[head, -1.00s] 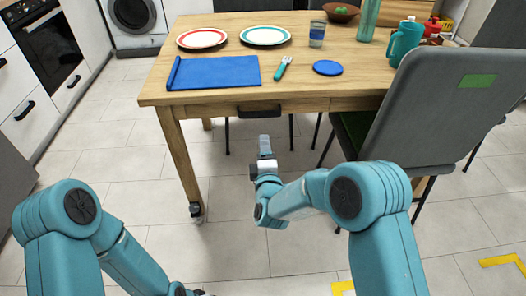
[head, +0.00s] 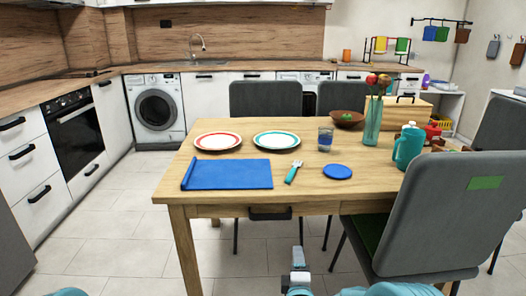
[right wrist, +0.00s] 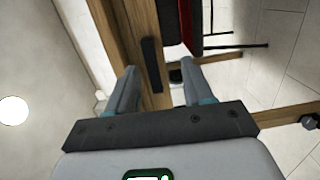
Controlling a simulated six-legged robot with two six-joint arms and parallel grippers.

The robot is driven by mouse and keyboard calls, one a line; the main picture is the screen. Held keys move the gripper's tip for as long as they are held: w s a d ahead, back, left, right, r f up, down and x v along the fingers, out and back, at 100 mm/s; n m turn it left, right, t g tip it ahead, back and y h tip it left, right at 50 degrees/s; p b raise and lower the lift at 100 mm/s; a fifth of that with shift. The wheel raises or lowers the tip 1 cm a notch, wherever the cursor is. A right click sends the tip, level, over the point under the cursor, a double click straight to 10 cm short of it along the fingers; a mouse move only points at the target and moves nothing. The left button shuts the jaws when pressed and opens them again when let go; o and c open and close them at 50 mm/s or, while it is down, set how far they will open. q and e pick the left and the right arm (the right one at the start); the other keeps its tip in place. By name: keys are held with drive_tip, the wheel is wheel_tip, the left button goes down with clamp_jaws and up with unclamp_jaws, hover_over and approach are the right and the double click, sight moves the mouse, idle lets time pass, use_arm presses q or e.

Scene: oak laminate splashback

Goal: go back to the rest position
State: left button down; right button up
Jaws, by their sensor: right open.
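My right gripper (head: 299,262) shows at the bottom of the head view, in front of the wooden table (head: 360,186) and lower in the picture than its drawer handle (head: 270,213). In the right wrist view its two fingers (right wrist: 161,75) are apart with nothing held between them. The dark drawer handle (right wrist: 152,65) shows beyond the gap between the fingers; I cannot tell the exact distance. Of my left arm only a small teal piece shows at the bottom left edge of the head view. My left gripper is out of view.
A grey chair (head: 445,215) stands close at the right of the table. Floor at the left is clear.

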drive_tip(key=s+d+f+m+g+y, duration=0.1)
drive_tip(key=s+d+f+m+g, duration=0.1)
drive_tip(key=s+d+f+g, duration=0.35)
drive_tip(key=s+d+f+m+g, duration=0.2)
drive_tip(key=s+f, duration=0.5)
drive_tip(key=f, duration=0.4)
drive_tip(key=s+a+f+m+g+y, duration=0.25)
drive_tip(key=s+m+g, duration=0.35)
drive_tip(key=s, duration=0.7)
drive_tip(key=s+a+f+m+g+y, duration=0.2)
drive_tip(key=s+a+f+m+g, duration=0.15)
drive_tip(key=s+m, duration=0.7)
wheel_tip(320, 180, up, 23)
drive_tip(key=s+n+p, duration=0.1)
drive_tip(key=p, duration=2.2)
drive_tip(key=shift+s+d+r, duration=0.15)
